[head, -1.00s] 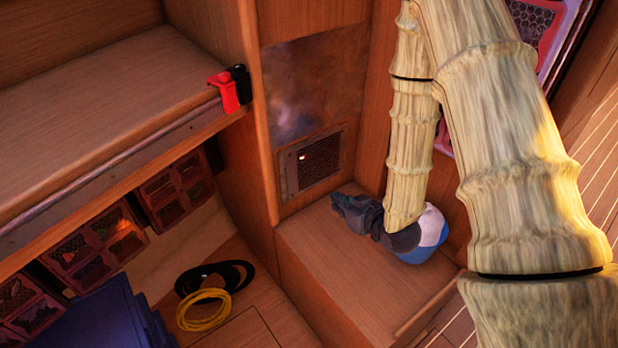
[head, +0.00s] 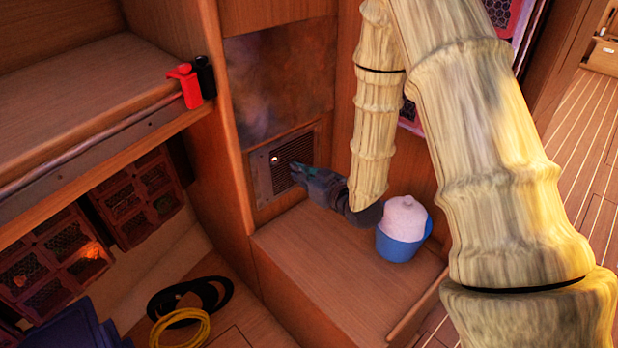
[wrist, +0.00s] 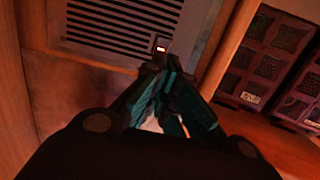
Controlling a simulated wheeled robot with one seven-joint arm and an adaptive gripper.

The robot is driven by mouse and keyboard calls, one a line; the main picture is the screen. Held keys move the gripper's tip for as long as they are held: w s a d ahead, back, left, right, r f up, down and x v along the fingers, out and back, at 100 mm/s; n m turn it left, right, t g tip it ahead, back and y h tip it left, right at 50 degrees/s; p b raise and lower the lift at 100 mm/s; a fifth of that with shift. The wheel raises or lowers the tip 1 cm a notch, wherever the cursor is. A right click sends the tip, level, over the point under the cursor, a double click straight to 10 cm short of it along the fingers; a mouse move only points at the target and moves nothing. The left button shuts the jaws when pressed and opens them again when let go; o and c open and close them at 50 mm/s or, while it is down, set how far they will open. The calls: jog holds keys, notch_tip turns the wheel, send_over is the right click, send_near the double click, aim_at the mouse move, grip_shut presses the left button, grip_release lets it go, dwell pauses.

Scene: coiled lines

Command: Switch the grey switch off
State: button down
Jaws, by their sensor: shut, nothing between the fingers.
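A grey slatted panel (head: 262,178) is set in the wooden wall and shows tilted in the wrist view (wrist: 95,40). A small lit spot (head: 274,158), which looks like the switch, sits on it. In the wrist view the fingertips (wrist: 160,63) are just below the spot. I cannot tell whether they touch the panel.
A blue pot with a whitish top (head: 402,232) stands on the wooden ledge (head: 310,262) below my forearm. Coiled yellow (head: 180,328) and black (head: 215,290) lines lie on the floor.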

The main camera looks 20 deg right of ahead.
aim_at(275, 158)
jog(key=x, duration=0.8)
